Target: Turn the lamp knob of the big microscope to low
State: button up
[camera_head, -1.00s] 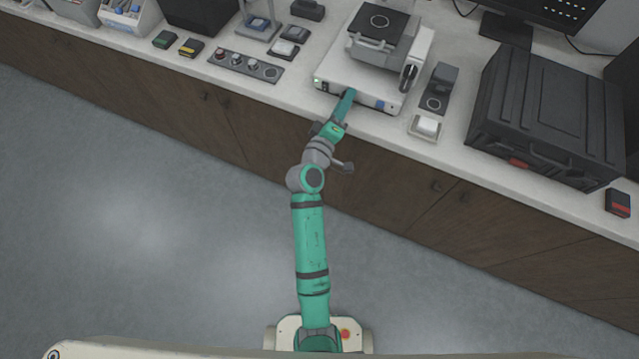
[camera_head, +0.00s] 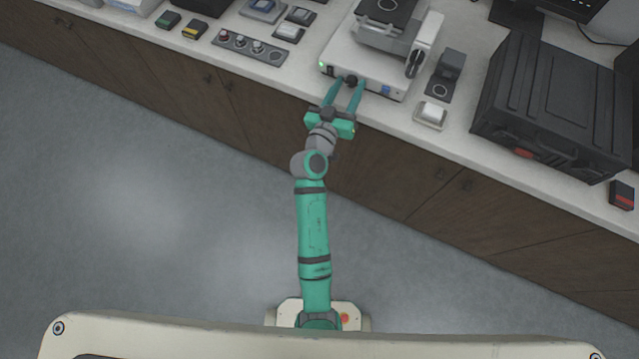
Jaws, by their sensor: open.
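The big microscope (camera_head: 397,78) stands on the white counter, with a pale base and a dark stage on top. A dark round knob (camera_head: 351,80) shows on the front face of its base. My gripper (camera_head: 346,86) is open at the base's front, its two green fingers spread with one on each side of the knob. I cannot tell whether the fingers touch it. The knob's setting mark is too small to read. A small green light shows at the left of the base front, and a blue patch at its right.
A panel with several knobs (camera_head: 249,47) lies left of the microscope. A small white-topped device (camera_head: 431,114) and a dark device (camera_head: 444,76) sit to its right. A large black case (camera_head: 545,105) stands farther right. The floor in front is clear.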

jog(key=shift+m, duration=0.5)
jog(key=s+a+f+n+y, duration=0.1)
jog(key=s+a+f+y, duration=0.1)
jog(key=s, duration=0.8)
jog(key=s+a+f+n+g+y, duration=0.1)
jog(key=s+f, duration=0.3)
jog(key=s, duration=0.5)
jog(key=s+a+f+n+y, duration=0.1)
jog(key=s+a+f+y, duration=0.2)
jog(key=s, duration=0.7)
jog(key=shift+s+n+g, duration=0.3)
jog(key=shift+g, duration=0.1)
jog(key=shift+f, duration=0.15)
jog(key=s+r, duration=0.3)
jog(key=s, duration=0.4)
jog(key=s+d+r+m, duration=0.1)
jog(key=s+r, duration=0.3)
jog(key=s, duration=0.4)
jog(key=shift+d+r, duration=0.2)
jog(key=shift+d, duration=0.05)
